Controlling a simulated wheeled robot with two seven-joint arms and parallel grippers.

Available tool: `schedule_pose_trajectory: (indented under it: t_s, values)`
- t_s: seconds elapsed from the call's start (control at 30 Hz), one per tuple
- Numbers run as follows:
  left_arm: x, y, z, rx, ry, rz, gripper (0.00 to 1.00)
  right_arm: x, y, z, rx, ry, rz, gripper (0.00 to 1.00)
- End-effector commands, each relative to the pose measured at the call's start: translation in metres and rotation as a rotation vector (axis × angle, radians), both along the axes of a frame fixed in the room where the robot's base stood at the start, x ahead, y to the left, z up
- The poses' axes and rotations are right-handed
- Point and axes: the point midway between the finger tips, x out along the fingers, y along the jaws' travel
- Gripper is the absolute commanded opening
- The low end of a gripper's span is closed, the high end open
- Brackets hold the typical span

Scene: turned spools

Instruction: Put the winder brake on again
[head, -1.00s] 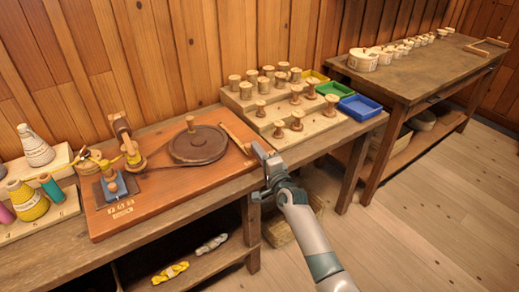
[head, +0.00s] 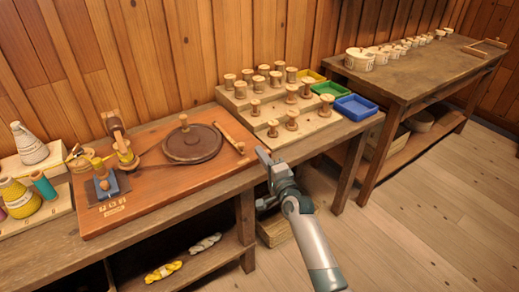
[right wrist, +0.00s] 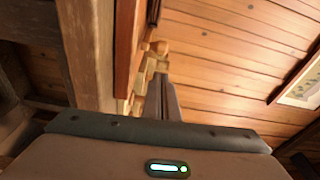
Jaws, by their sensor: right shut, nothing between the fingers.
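The winder sits on a reddish board (head: 165,200) on the near bench. Its dark round wheel (head: 205,149) has a turned knob on top. A pale wooden bar (head: 229,137), which looks like the brake lever, lies to the right of the wheel with a narrow gap between them. My right gripper (head: 262,154) is shut and empty, just off the bench's front edge and right of the bar's near end. It also shows in the right wrist view (right wrist: 162,88). My left gripper is not in view.
A stepped rack (head: 240,105) of wooden spools stands right of the board, with yellow, green (head: 329,89) and blue (head: 357,107) trays beyond. Yarn cones (head: 30,146) stand at left. A second bench (head: 425,70) holds pale lidded pots. Open floor lies at right.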

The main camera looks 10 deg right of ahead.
Motion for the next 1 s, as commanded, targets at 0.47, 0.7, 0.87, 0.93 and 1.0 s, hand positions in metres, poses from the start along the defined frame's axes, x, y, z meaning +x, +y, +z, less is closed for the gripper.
schedule_pose_trajectory:
  t_s: [0.47, 0.7, 0.87, 0.93, 1.0]
  values:
    - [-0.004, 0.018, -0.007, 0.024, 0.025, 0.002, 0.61, -0.051, 0.007, -0.001, 0.0, -0.001, -0.001, 0.0]
    - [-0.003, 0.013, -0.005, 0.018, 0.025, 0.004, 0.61, -0.052, 0.007, -0.001, 0.0, -0.001, -0.002, 0.0]
    - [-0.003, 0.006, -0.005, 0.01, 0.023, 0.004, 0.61, -0.052, 0.007, -0.001, 0.0, -0.001, -0.002, 0.0]
    - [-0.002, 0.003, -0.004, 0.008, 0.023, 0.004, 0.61, -0.052, 0.007, -0.001, 0.0, -0.001, -0.002, 0.0]
    - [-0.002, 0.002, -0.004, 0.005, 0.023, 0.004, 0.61, -0.052, 0.007, -0.002, -0.003, 0.0, -0.002, 0.0]
